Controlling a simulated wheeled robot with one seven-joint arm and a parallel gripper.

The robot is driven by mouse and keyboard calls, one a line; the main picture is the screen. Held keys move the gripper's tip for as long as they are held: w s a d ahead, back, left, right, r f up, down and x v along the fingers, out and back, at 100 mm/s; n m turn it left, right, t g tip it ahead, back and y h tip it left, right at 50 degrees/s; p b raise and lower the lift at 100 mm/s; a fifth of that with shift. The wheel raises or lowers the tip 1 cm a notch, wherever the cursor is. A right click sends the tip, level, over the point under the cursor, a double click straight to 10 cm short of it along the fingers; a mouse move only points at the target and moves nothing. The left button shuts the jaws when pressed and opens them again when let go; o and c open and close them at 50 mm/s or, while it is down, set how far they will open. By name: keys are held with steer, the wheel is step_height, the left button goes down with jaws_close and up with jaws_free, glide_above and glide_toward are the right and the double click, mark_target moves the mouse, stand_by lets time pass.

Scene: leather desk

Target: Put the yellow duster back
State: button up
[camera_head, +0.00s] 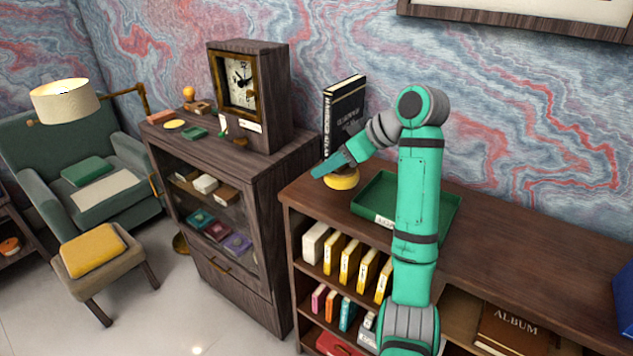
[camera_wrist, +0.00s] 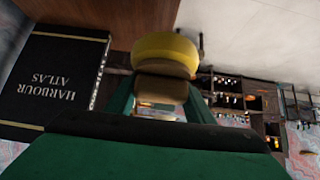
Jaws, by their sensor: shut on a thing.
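The yellow duster (camera_head: 343,182) is a round yellow pad at the left end of the brown bookcase top (camera_head: 500,235), in front of the upright black book. My gripper (camera_head: 330,170) is directly above it, pointing left. In the wrist view the duster (camera_wrist: 163,48) shows its yellow pad and a brown handle, and my gripper (camera_wrist: 160,95) has its teal fingers on both sides of that handle, shut on it. I cannot tell whether the pad touches the bookcase top. A green tray (camera_head: 455,213) with a pale label on its front stands just right of the duster, partly hidden by my arm.
The black book (camera_head: 345,112) stands behind the duster; the wrist view reads it as "HARBOUR ATLAS" (camera_wrist: 52,80). A dark cabinet (camera_head: 245,165) with a clock (camera_head: 240,85) stands to the left. The bookcase top right of the tray is mostly clear, with a blue object (camera_head: 625,298) at the far right.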

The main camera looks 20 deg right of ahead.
steer(key=w+f, duration=0.2)
steer(key=w, duration=0.1)
steer(key=w+a+f, duration=0.1)
steer(key=w+f, duration=0.4)
steer(key=w, duration=0.1)
steer(key=shift+a+f, duration=0.2)
steer(key=shift+a, duration=0.05)
steer(key=shift+w+f, duration=0.2)
steer(key=shift+f, duration=1.65)
steer(key=shift+f, duration=0.1)
steer(key=o, duration=1.3)
steer(key=v, duration=1.2)
